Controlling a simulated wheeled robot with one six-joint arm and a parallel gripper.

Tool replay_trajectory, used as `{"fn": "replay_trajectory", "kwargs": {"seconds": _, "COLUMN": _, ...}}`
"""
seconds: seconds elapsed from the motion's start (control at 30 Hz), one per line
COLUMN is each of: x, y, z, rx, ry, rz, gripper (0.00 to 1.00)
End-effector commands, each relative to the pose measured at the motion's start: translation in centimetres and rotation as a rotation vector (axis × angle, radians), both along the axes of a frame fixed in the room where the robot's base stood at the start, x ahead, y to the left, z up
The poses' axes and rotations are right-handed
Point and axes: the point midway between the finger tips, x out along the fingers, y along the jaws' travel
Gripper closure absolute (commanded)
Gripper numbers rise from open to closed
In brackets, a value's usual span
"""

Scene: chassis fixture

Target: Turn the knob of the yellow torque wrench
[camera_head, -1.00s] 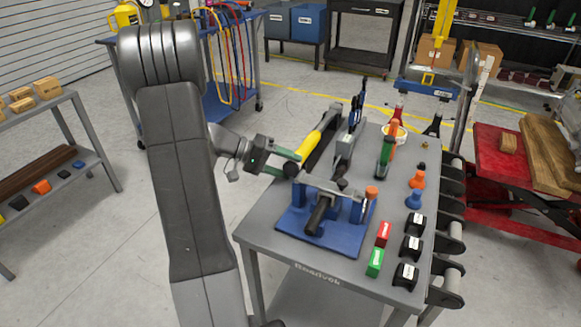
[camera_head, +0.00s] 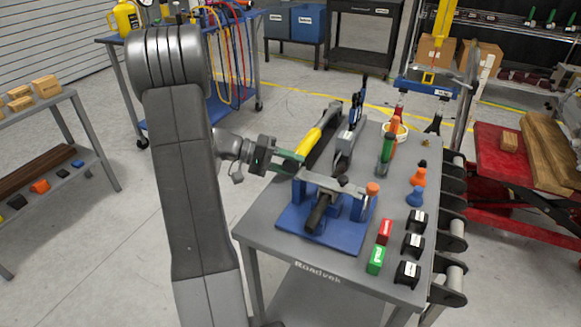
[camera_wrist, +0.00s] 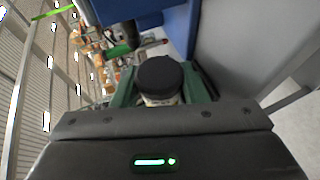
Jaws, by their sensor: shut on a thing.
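The yellow torque wrench (camera_head: 312,138) lies on the grey cart top behind the blue fixture, its near end running toward my gripper. My gripper (camera_head: 301,162) reaches in from the left at that near end. In the wrist view a round black knob (camera_wrist: 159,74) with a pale collar below it stands between the green fingers (camera_wrist: 160,96), which are shut on it. In the head view the knob is mostly hidden by the fingers and a grey bar.
The blue fixture (camera_head: 291,226) holds a dark bar with a black grip (camera_head: 319,212) just in front of my gripper. An orange knob (camera_head: 373,188) stands at its right. Red and green blocks (camera_head: 376,260) and black boxes (camera_head: 408,273) fill the cart's right side.

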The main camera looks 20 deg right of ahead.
Motion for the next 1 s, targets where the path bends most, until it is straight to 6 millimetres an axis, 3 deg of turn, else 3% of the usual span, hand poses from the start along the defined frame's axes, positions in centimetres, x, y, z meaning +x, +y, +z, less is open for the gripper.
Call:
{"fn": "replay_trajectory", "kwargs": {"seconds": 0.03, "x": 0.05, "y": 0.03, "z": -0.77, "rx": -0.032, "ry": 0.037, "rz": 0.001, "gripper": 0.83}}
{"fn": "replay_trajectory", "kwargs": {"seconds": 0.3, "x": 0.06, "y": 0.04, "z": -0.41, "rx": -0.160, "ry": 0.188, "rz": 0.000, "gripper": 0.83}}
{"fn": "replay_trajectory", "kwargs": {"seconds": 0.63, "x": 0.05, "y": 0.05, "z": -0.19, "rx": -0.170, "ry": 0.200, "rz": 0.001, "gripper": 0.83}}
{"fn": "replay_trajectory", "kwargs": {"seconds": 0.67, "x": 0.05, "y": 0.06, "z": -0.19, "rx": -0.170, "ry": 0.200, "rz": 0.001, "gripper": 0.59}}
{"fn": "replay_trajectory", "kwargs": {"seconds": 0.77, "x": 0.06, "y": 0.06, "z": -0.17, "rx": -0.170, "ry": 0.200, "rz": 0.001, "gripper": 0.39}}
{"fn": "replay_trajectory", "kwargs": {"seconds": 1.0, "x": 0.05, "y": 0.05, "z": -0.14, "rx": -0.170, "ry": 0.199, "rz": 0.000, "gripper": 0.39}}
